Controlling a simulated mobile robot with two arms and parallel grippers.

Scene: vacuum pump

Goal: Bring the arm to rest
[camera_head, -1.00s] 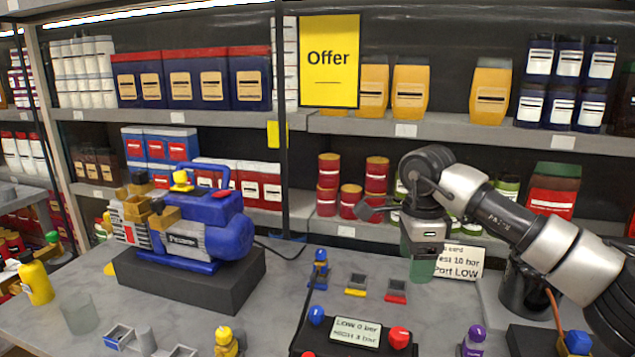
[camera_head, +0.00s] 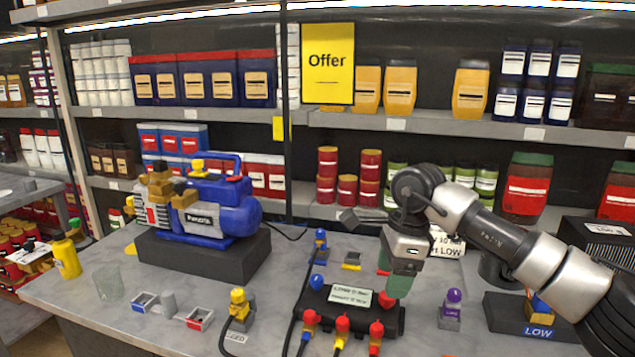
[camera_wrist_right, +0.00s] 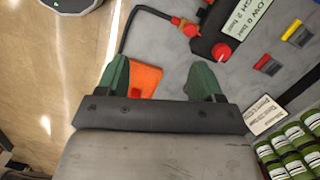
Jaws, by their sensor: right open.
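My right arm (camera_head: 510,245) reaches in from the right over the table. A flat orange thing (camera_wrist_right: 146,80) shows below, partly behind the left finger. My left gripper is not in view.
A blue pump (camera_head: 205,215) stands on a dark plinth (camera_head: 205,258) at the left. A clear cup (camera_head: 108,284), small trays and several coloured fittings stand on the grey table (camera_head: 268,270). A dark stand labelled LOW (camera_head: 500,318) is at the right. Stocked shelves (camera_head: 440,125) stand behind.

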